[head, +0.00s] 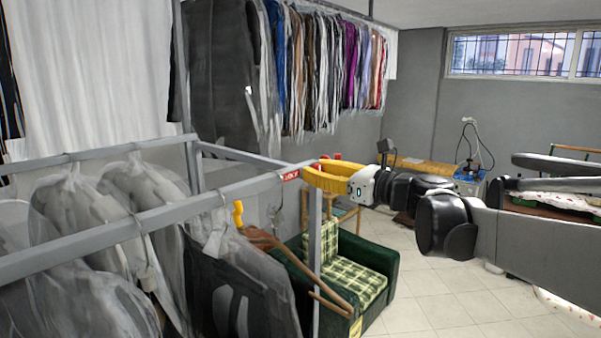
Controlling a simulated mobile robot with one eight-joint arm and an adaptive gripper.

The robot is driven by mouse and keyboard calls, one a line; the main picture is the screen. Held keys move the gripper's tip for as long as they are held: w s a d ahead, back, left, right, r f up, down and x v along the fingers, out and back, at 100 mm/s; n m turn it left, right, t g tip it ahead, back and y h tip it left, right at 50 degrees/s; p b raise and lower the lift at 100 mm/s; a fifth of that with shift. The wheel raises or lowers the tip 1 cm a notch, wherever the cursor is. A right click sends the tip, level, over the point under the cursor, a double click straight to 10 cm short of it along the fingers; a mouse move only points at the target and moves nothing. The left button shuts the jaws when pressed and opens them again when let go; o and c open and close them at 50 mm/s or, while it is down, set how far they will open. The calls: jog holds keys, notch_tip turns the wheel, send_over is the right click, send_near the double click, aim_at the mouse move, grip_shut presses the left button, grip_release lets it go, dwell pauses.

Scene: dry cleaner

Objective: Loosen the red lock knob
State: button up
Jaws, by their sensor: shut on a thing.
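My gripper (312,174) has yellow fingers and reaches in from the right to the near end of a grey clothes rail (240,186). It is shut on the red lock knob (315,165) at the rail's end post. The knob is mostly hidden by the fingers, and only a little red shows at their tips. A red label with white lettering (291,175) sits on the rail just left of the fingertips. Whether the knob has turned cannot be told.
Bagged garments (95,240) hang on the rail at the left. A wooden hanger (300,265) hangs below its end. A green armchair (385,265) with plaid cushions stands beneath my gripper. More clothes (320,70) hang behind. Tiled floor (440,290) is open at the right.

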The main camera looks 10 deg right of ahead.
jog(key=n+b, duration=0.1)
jog(key=n, duration=0.3)
jog(key=shift+a, duration=0.1)
jog(key=n+b, duration=0.1)
jog(key=n, duration=0.3)
jog(key=shift+s+f+n+b, duration=0.1)
jog(key=shift+n+b, duration=0.25)
jog(key=shift+n, duration=0.05)
jog(key=n+b, duration=0.1)
jog(key=n, duration=0.3)
jog(key=shift+n+b, duration=0.35)
jog(key=shift+n, duration=1.55)
jog(key=o, duration=1.2)
